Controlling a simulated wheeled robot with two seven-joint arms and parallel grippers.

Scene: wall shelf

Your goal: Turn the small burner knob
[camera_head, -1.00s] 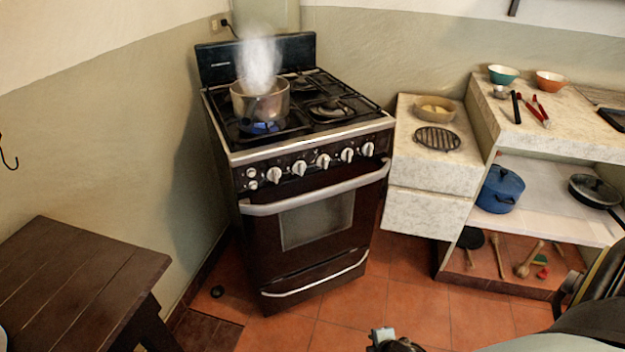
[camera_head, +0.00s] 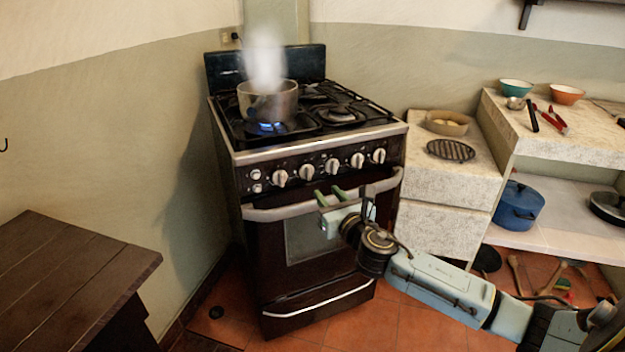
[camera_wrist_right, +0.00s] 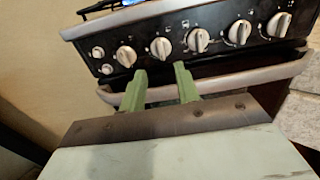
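The dark stove (camera_head: 300,230) has a row of white knobs on its front panel, with a pot (camera_head: 268,100) steaming over a blue flame. The leftmost large knob (camera_head: 280,178) and several more to its right show in both views. Two smaller round knobs (camera_head: 256,175) sit stacked at the panel's left end; they also show in the right wrist view (camera_wrist_right: 98,52). My right gripper (camera_head: 328,196) is open and empty, its green fingers apart, in front of the oven handle (camera_head: 262,213) and below the knobs. It touches no knob that I can see. My left gripper is out of view.
A brown wooden table (camera_head: 70,280) stands at the lower left. A stone counter (camera_head: 440,180) with a grill rack and a bowl is right of the stove. A blue pot (camera_head: 519,205) sits on the shelf. The oven handle runs just below the knobs.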

